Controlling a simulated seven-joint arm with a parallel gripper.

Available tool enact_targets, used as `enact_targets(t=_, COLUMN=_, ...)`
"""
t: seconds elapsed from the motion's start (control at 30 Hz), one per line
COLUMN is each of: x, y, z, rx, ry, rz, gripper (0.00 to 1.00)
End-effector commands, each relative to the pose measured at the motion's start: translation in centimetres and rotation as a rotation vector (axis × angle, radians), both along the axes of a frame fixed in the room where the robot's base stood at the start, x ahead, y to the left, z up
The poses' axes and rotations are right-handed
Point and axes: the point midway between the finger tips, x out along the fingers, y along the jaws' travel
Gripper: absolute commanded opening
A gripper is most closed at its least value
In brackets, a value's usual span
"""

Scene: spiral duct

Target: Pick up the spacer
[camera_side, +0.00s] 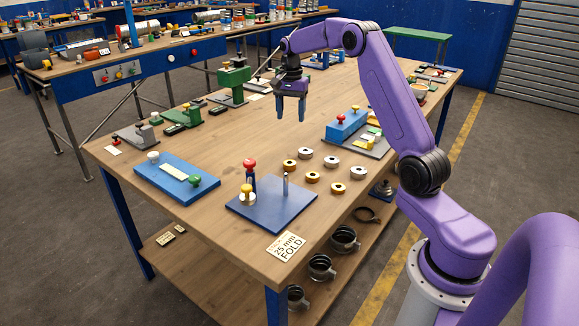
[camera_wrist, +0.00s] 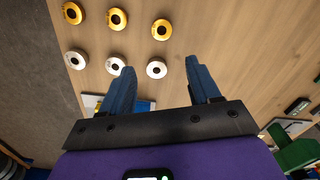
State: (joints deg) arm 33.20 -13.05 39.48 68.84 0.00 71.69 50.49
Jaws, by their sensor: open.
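Several ring-shaped spacers lie flat on the wooden table in two rows, some gold (camera_side: 312,176) and some silver (camera_side: 331,161). The frames do not single out one of them. My gripper (camera_side: 291,112) hangs open and empty, fingers pointing down, above the table and beyond the rings in the side view. In the wrist view, my gripper (camera_wrist: 160,66) shows both fingers apart. One silver ring (camera_wrist: 156,68) appears between the fingertips there, well below them. Two more silver rings lie left of it, with the gold rings (camera_wrist: 117,18) in the row above.
A blue plate (camera_side: 270,208) with an upright pin and red and yellow knobs stands near the front edge. A blue fixture (camera_side: 165,180) lies left. A grey tray with a blue block (camera_side: 345,125) is right of my gripper. A green press (camera_side: 233,82) stands behind left. Mid-table is bare.

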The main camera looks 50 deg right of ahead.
Motion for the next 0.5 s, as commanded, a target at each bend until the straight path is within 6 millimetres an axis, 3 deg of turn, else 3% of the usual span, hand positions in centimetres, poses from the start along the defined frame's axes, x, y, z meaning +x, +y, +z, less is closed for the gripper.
enact_targets(t=0.17, x=-0.1, y=-0.3, z=-1.9, rx=0.002, ry=0.005, rz=-0.012, gripper=0.62)
enact_targets(t=0.5, x=-0.1, y=-0.3, z=-8.3, rx=0.002, ry=0.005, rz=-0.01, gripper=0.62)
